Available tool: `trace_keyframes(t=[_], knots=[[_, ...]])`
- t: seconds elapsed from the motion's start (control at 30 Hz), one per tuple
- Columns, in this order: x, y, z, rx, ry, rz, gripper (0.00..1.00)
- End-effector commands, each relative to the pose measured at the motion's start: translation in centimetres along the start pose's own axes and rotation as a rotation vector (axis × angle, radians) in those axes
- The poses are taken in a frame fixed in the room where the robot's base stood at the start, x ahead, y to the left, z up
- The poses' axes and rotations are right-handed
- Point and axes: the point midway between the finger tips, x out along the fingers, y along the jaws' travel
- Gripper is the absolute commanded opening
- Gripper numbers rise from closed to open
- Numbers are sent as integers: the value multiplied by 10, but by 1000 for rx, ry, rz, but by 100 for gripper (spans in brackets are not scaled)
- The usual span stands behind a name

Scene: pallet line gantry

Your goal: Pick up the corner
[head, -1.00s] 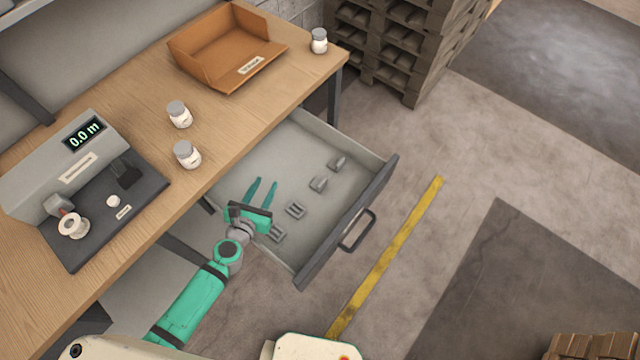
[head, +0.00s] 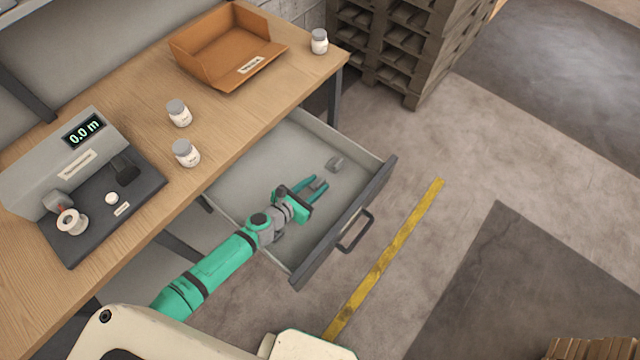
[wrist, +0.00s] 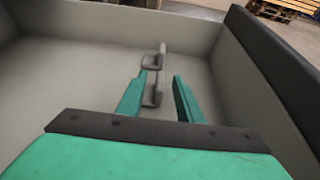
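A grey corner (head: 318,184) lies on the floor of the open drawer, between the two green fingers of my gripper (head: 320,181). In the wrist view this corner (wrist: 153,92) is close beside the left finger, with a gap to the right finger; I cannot tell whether it touches the left one. My gripper (wrist: 160,76) is open. The grey pieces nearer the drawer's left end are mostly hidden by my arm.
The drawer (head: 385,170) has raised walls and a dark front with a handle (head: 356,231). Above it, the wooden desk (head: 235,125) holds an orange tray (head: 205,72), white jars (head: 186,153) and a grey measuring device (head: 65,165). Stacked pallets (head: 405,45) stand behind.

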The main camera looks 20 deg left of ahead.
Motion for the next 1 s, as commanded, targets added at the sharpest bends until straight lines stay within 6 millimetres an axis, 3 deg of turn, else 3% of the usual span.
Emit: trace_keyframes(t=[0.27,0.6,0.93,0.97,1.0], knots=[[22,0,-1,-2,0,1,33],[64,-1,-6,-1,1,0,33],[70,-1,-6,-1,1,1,33],[70,-1,-6,-1,1,1,30],[70,-1,-6,-1,1,1,21]])
